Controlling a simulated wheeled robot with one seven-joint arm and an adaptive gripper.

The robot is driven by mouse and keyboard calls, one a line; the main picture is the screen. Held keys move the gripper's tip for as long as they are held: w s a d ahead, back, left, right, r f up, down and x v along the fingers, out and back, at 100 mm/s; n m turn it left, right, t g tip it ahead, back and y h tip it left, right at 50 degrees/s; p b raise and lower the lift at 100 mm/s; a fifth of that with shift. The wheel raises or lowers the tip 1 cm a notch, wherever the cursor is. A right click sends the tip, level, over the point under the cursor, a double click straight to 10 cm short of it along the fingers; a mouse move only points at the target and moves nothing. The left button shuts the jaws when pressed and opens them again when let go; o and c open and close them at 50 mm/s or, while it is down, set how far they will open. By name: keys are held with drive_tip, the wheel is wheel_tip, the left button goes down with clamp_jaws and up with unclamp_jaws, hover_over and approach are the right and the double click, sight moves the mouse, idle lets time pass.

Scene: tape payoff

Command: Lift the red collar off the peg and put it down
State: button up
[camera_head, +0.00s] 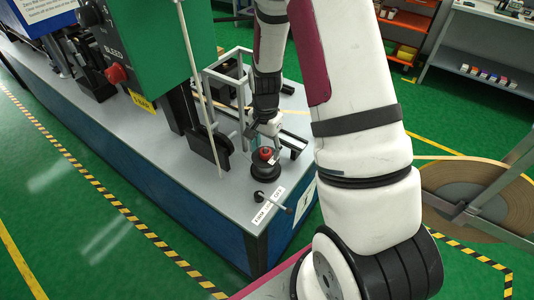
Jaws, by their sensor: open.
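The red collar (265,153) is small in the head view and sits on a round black base (265,170) near the front corner of the grey machine top. The peg itself cannot be made out. My gripper (263,143) is open and points down just above the collar, with a fingertip close beside it. The picture is too small to tell whether any finger touches the collar.
A small lever (272,203) with a black knob and white labels (262,213) lie in front of the base. A metal frame (228,90) and a green machine housing (165,60) stand to the left. A large tape reel (465,185) is at right.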

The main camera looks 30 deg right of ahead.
drive_tip(key=shift+f, duration=0.5)
drive_tip(key=c, duration=1.3)
drive_tip(key=shift+r+b, duration=0.65)
drive_tip(key=shift+r, duration=4.4)
